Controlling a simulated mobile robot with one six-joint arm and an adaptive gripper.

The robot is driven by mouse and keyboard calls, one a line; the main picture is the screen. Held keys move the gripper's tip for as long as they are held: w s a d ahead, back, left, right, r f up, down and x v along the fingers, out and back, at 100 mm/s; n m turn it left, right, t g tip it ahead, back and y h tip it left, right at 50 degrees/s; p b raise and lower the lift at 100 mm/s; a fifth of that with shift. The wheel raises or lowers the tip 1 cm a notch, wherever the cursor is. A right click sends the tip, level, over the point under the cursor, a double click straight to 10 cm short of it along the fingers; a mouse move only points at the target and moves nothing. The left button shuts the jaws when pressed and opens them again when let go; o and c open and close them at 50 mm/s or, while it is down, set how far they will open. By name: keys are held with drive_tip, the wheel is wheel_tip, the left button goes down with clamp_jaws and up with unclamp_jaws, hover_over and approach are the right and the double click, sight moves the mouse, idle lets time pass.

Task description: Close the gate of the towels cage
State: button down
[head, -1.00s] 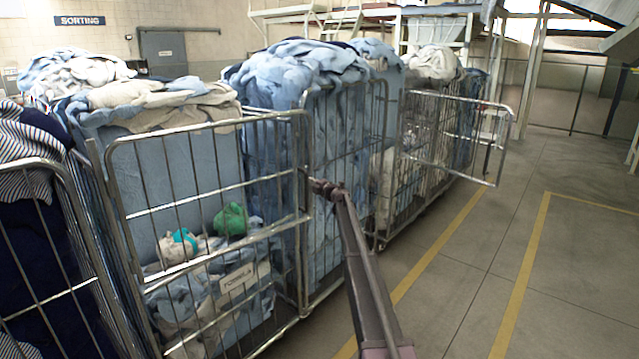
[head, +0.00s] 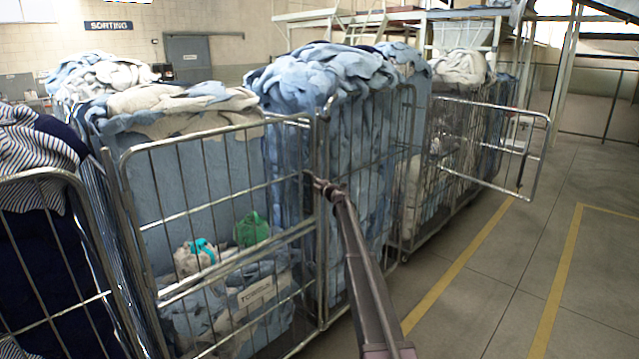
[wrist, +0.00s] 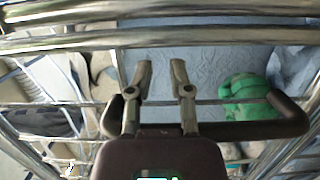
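The towels cage's wire gate (head: 190,210) stands across the front of a cage with light-blue cloth inside; its label (head: 262,293) is too blurred to read surely. The gate looks nearly in line with the cage front; I cannot tell whether it is fully shut. My gripper (head: 327,187) is at the gate's right-hand edge, around mid-height; contact is unclear. In the wrist view, my gripper (wrist: 161,78) has its two fingers apart with nothing seen between them. Horizontal gate bars (wrist: 160,38) run across that view. A green bundle (wrist: 245,97) lies behind the bars.
A cage with dark and striped cloth (head: 40,240) stands at the left. Another blue-filled cage (head: 365,170) stands at the right. Farther back, a cage gate (head: 525,150) swings out over the aisle. The floor (head: 500,290) at the right is clear, with yellow lines.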

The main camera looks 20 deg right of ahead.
drive_tip(key=shift+w+a+r, duration=0.1)
drive_tip(key=shift+w+a, duration=0.25)
drive_tip(key=shift+w, duration=0.2)
drive_tip(key=shift+w+a+r, duration=0.1)
drive_tip(key=shift+w+a, duration=0.2)
drive_tip(key=shift+w, duration=0.25)
drive_tip(key=c, duration=1.3)
unclamp_jaws()
drive_tip(key=shift+w+f, duration=0.1)
drive_tip(key=shift+o, duration=0.8)
drive_tip(key=shift+f, duration=0.15)
drive_tip(key=shift+d, duration=0.1)
clamp_jaws()
drive_tip(key=w+d+v, duration=0.1)
drive_tip(key=d+v, duration=0.2)
drive_tip(key=v, duration=1.2)
drive_tip(key=shift+p, duration=0.35)
drive_tip(key=shift+s+d, duration=0.1)
